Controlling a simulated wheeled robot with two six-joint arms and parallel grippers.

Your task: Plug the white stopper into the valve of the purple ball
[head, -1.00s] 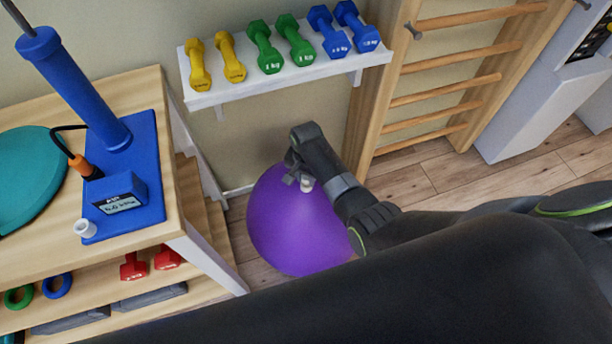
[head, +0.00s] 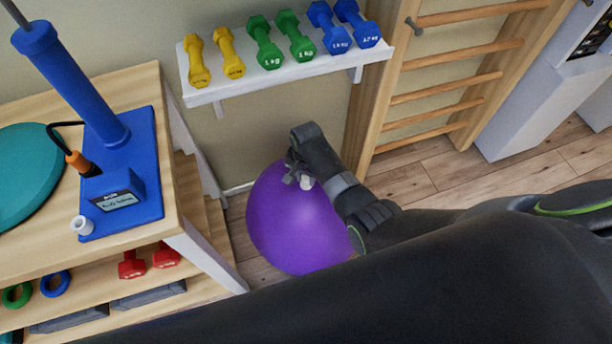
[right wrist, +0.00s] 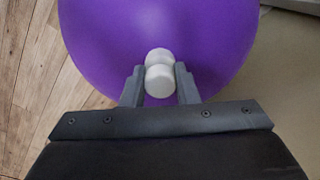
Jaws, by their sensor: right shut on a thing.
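The purple ball (head: 295,235) rests on the floor between the wooden table and the wall bars. My right gripper (head: 303,181) is over the upper part of the ball. It is shut on the white stopper (head: 306,184). In the right wrist view the stopper (right wrist: 159,81) sits between the two fingers (right wrist: 160,72), against the purple surface behind it. A second rounded white part (right wrist: 158,56) shows just beyond it; I cannot tell whether this is the valve or part of the stopper. Whether stopper and valve touch is unclear. My left gripper is out of view.
The wooden table (head: 60,240) on the left holds a blue pump (head: 75,85) and a small white cup-shaped piece (head: 82,225). A white shelf (head: 285,78) with coloured dumbbells hangs above the ball. Wooden wall bars (head: 440,95) stand to the right. Floor right of the ball is clear.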

